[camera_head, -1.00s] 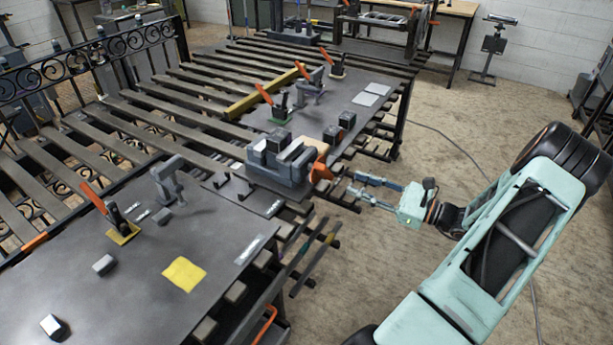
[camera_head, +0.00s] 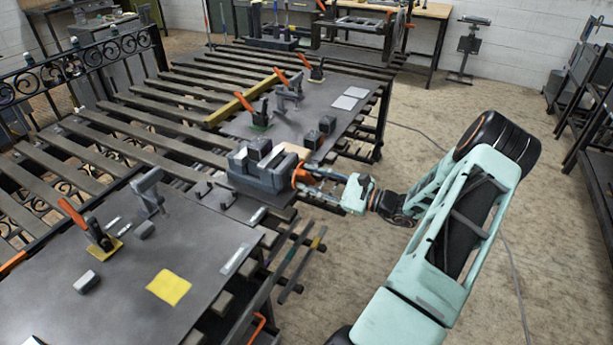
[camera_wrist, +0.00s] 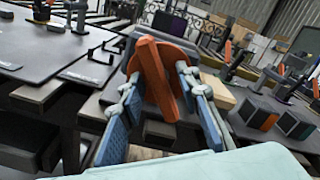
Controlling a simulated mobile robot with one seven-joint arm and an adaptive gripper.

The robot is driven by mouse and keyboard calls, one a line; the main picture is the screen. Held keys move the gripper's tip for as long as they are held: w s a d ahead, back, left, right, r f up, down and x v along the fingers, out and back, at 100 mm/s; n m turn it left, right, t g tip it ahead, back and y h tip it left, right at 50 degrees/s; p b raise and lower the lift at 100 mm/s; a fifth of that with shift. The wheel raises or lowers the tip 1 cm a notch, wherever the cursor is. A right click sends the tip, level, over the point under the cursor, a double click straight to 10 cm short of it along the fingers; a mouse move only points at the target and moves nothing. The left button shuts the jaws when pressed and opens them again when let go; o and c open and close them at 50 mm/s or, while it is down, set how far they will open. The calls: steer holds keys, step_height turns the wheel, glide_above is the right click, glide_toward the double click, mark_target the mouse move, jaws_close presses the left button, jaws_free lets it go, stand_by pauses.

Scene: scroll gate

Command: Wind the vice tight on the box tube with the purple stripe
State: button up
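The grey vice (camera_head: 262,172) stands at the right edge of the metal benches in the head view, with dark blocks at its jaws. Its orange handle (camera_wrist: 160,85) faces me and fills the upper middle of the wrist view. My gripper (camera_head: 305,180) is at the handle. In the wrist view its two blue fingers (camera_wrist: 158,68) are open, one on each side of the orange bar, with gaps showing beside it. The jaws are partly hidden behind the handle in the wrist view.
Toggle clamps with orange levers stand on the near bench (camera_head: 120,270) and the far bench (camera_head: 290,115). A yellow sheet (camera_head: 168,287) lies on the near bench. Dark bars (camera_head: 300,258) stick out below the vice.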

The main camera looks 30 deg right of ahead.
steer(key=shift+w+a, duration=0.2)
steer(key=shift+w, duration=0.15)
steer(key=shift+c, duration=0.2)
jaws_close()
